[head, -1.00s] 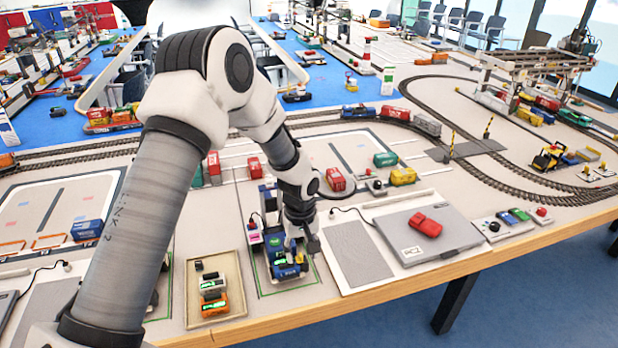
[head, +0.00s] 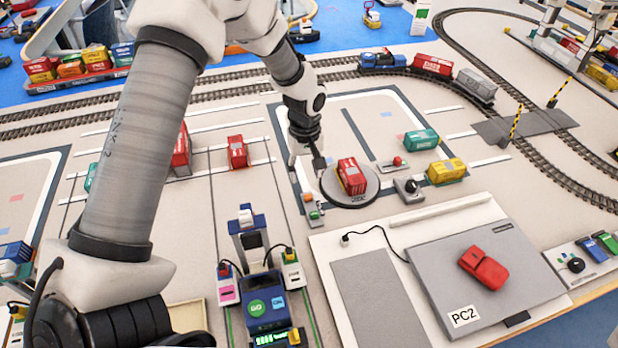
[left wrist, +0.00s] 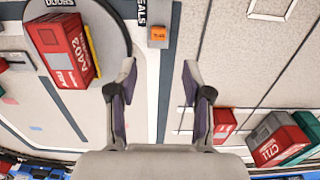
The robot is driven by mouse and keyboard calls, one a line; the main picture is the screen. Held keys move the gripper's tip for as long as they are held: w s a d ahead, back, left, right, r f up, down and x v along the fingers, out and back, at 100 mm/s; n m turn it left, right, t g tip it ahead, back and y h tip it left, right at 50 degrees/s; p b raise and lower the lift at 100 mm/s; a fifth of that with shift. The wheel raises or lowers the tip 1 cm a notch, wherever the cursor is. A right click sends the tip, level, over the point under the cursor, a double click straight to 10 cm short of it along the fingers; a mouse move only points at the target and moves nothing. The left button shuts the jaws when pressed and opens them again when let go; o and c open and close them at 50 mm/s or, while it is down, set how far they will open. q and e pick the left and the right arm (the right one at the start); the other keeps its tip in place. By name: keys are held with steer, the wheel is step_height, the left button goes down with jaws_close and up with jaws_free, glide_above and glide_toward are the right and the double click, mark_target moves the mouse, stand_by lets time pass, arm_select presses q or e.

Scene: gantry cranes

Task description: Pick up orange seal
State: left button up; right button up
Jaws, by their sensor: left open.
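The orange seal (head: 307,197) is a small orange block on a dark strip beside the round grey plate in the head view. In the left wrist view the orange seal (left wrist: 158,34) lies near the top middle, by white lettering ending in "ALS". My left gripper (head: 306,166) points down, just behind the seal in the head view. In the left wrist view my left gripper (left wrist: 158,75) is open and empty. The seal lines up with the gap between the fingers but is beyond the fingertips, not touched. My right gripper is not in view.
A red container (head: 351,176) stands on the round plate (head: 372,192), close to the gripper's right in the head view. A small green block (head: 315,214) is in front of the seal. Another red container (head: 237,152) stands left.

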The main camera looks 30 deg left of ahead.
mark_target(308, 196)
arm_select(q)
steer(key=shift+s+d+f, duration=0.15)
steer(key=shift+f, duration=0.1)
steer(key=shift+s+d+f+p, duration=0.3)
steer(key=shift+s+d+f, duration=0.2)
steer(key=shift+f, duration=0.2)
steer(key=f, duration=0.5)
steer(key=shift+w+a+f+p, duration=0.1)
steer(key=shift+w+p, duration=0.25)
steer(key=shift+w, duration=0.05)
steer(key=shift+s+r, duration=0.2)
steer(key=shift+c, duration=0.4)
steer(key=c, duration=0.8)
